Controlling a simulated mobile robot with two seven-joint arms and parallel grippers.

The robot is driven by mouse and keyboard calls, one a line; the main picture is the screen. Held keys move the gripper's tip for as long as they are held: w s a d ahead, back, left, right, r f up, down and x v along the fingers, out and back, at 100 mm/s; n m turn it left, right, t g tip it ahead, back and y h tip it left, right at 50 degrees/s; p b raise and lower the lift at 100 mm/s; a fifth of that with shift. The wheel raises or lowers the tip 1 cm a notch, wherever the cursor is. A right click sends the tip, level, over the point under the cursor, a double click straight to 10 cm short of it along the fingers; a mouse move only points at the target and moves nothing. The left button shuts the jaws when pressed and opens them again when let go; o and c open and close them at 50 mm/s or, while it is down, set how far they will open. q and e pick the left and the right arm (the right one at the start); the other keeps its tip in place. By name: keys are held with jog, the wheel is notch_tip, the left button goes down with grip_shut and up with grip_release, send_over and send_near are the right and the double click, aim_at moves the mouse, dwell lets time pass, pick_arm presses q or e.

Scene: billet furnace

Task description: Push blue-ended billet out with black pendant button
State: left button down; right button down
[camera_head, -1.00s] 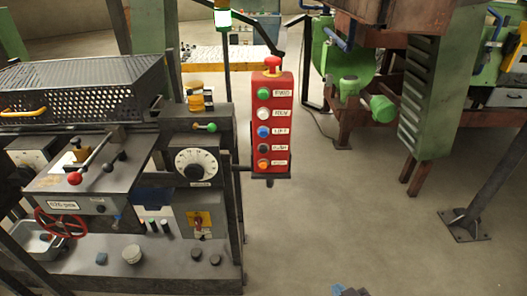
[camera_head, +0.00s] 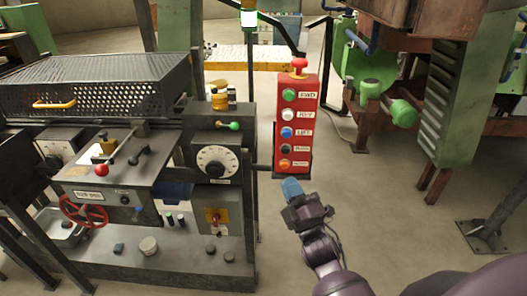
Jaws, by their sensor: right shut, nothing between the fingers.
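The red pendant box (camera_head: 297,112) hangs upright at the middle, with a red mushroom button on top. Down its face run a green, a white, a blue, a black and an orange button. The black button (camera_head: 286,148) is second from the bottom. My right gripper (camera_head: 291,187) is shut and empty, its blue fingertips just below the pendant's lower edge, apart from the buttons in the picture. My left gripper is not in view. The blue-ended billet does not show clearly.
A machine console with a dial (camera_head: 213,161) and a red handwheel (camera_head: 84,210) stands to the left. A mesh guard (camera_head: 85,88) tops it. Green machinery (camera_head: 461,100) stands at the right. The floor right of the pendant is clear.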

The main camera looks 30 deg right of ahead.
aim_at(286, 150)
jog(key=n+y, duration=0.1)
jog(key=n, duration=0.1)
jog(key=a+r+n+t+y, duration=0.1)
jog(key=n, duration=0.1)
jog(key=a+n+y, duration=0.1)
jog(key=n, duration=0.1)
jog(key=shift+s+r, duration=0.25)
jog(key=shift+s, duration=0.1)
jog(key=shift+w, duration=0.1)
jog(key=shift+w+d+b, duration=0.35)
jog(key=shift+w+d, duration=0.4)
jog(key=shift+w, duration=0.5)
jog(key=shift+w+d+b, duration=0.35)
jog(key=shift+w+d, duration=0.45)
jog(key=shift+w, duration=0.4)
jog(key=shift+w+d+b, duration=0.35)
jog(key=shift+w+d, duration=0.4)
jog(key=shift+w, duration=0.5)
jog(key=shift+w+d, duration=0.2)
jog(key=shift+w, duration=0.15)
